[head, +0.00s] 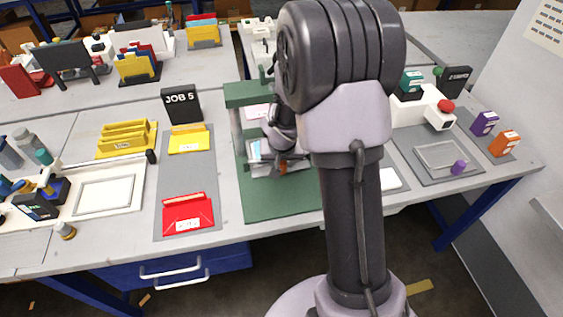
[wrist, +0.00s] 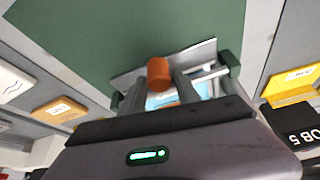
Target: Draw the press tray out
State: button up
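The green press (head: 240,100) stands mid-table on a green base. Its pale metal tray (head: 259,166) sits low between the posts, with a light blue and white sheet in it. An orange knob (head: 283,168) is at the tray's front edge. In the wrist view the knob (wrist: 158,72) shows in front of the tray's metal front plate (wrist: 198,53). My gripper (wrist: 160,82) has its two dark fingers apart, one on each side of the knob; I see no clear contact. My arm hides the press's right side in the head view.
A JOB 5 sign (head: 181,103), a yellow holder (head: 189,139) and a red envelope (head: 188,213) stand left of the press. A white box with a red button (head: 445,106) is at right. The green base (head: 275,205) is bare in front of the tray.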

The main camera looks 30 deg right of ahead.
grip_shut()
dwell(1.3)
